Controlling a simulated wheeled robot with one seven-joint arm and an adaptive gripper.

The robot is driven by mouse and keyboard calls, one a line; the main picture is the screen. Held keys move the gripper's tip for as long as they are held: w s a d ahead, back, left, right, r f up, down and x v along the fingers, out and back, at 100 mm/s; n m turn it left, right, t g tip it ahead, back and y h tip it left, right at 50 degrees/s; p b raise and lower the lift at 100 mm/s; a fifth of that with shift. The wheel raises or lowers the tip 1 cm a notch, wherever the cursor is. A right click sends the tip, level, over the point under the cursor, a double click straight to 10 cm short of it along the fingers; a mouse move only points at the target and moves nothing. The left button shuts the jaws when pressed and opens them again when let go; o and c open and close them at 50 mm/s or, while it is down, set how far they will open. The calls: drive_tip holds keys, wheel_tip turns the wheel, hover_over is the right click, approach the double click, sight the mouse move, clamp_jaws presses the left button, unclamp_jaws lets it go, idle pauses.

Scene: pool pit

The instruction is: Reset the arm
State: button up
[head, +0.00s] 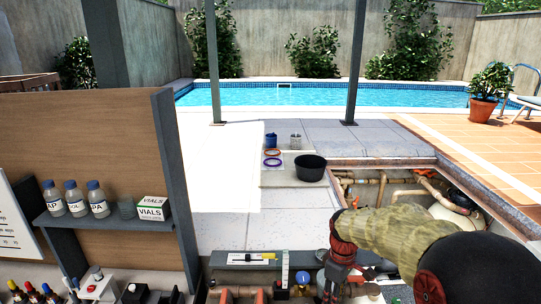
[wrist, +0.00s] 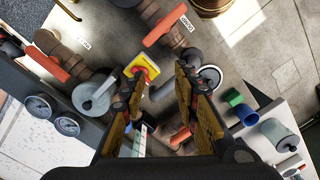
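My gripper (head: 340,280) is at the lower middle of the head view, pointing down over the pipework at the near edge of the pit. My arm, in a camouflage sleeve, reaches to it from the lower right. In the wrist view my gripper (wrist: 160,85) has its two fingers well apart, with nothing held between them. A red knob on a yellow plate (wrist: 141,68) shows beyond the fingers, apart from them as far as I can tell. Grey and brown pipes lie below the gripper; the fingers hide part of them.
Orange valve handles (wrist: 165,27) and gauges (wrist: 66,126) crowd around the gripper. A shelf with bottles (head: 74,198) and a vials box (head: 151,208) stands left. A black bowl (head: 311,168) sits on the paving. The open pit (head: 385,190) lies right; the pool (head: 330,95) is behind.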

drive_tip(key=s+r+m+t+b, duration=0.2)
drive_tip(key=s+m+b, duration=0.3)
drive_tip(key=s, duration=0.7)
drive_tip(key=s+r+m+t+b, duration=0.2)
drive_tip(key=s+m+t+b, duration=0.2)
drive_tip(key=s, duration=0.9)
drive_tip(key=m+b, duration=0.1)
drive_tip(key=b, duration=0.2)
drive_tip(key=shift+b, duration=0.4)
drive_tip(key=shift+o, duration=0.4)
